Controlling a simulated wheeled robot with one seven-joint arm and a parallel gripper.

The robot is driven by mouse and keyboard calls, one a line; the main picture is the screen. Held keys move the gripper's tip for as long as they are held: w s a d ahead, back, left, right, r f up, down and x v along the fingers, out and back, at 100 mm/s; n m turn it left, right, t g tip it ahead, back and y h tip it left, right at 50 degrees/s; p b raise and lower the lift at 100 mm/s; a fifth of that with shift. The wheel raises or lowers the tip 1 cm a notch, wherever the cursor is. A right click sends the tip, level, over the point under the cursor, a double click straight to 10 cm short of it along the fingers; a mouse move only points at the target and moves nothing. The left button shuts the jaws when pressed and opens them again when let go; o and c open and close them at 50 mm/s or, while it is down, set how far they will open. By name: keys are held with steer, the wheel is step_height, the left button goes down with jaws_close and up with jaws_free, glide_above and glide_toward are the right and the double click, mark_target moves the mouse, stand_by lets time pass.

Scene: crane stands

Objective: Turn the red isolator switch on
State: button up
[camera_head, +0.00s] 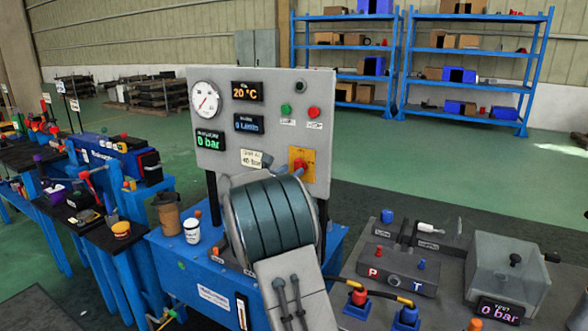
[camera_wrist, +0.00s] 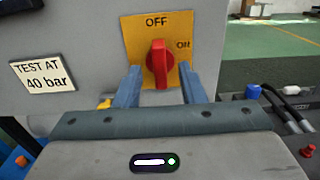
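The red isolator switch (camera_wrist: 158,62) sits on a yellow plate (camera_wrist: 133,28) marked OFF at the top and ON at the upper right. Its handle stands upright, in line with OFF. My gripper (camera_wrist: 159,67) is open, with one finger on each side of the handle and a visible gap to both. I cannot tell how far the fingertips reach along the handle. In the head view the switch (camera_head: 299,165) and its yellow plate (camera_head: 309,155) show at the panel's lower right, partly hidden by my arm.
The grey panel (camera_head: 270,140) carries a round gauge (camera_head: 205,100), several displays, and green (camera_head: 286,109) and red (camera_head: 313,112) buttons. A "TEST AT 40 bar" label (camera_wrist: 43,76) is left of the switch. A bench with hoses and a clear box (camera_head: 508,262) stands at right.

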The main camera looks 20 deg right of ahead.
steer(key=shift+x, duration=1.4)
jaws_close()
steer(key=shift+a, duration=0.1)
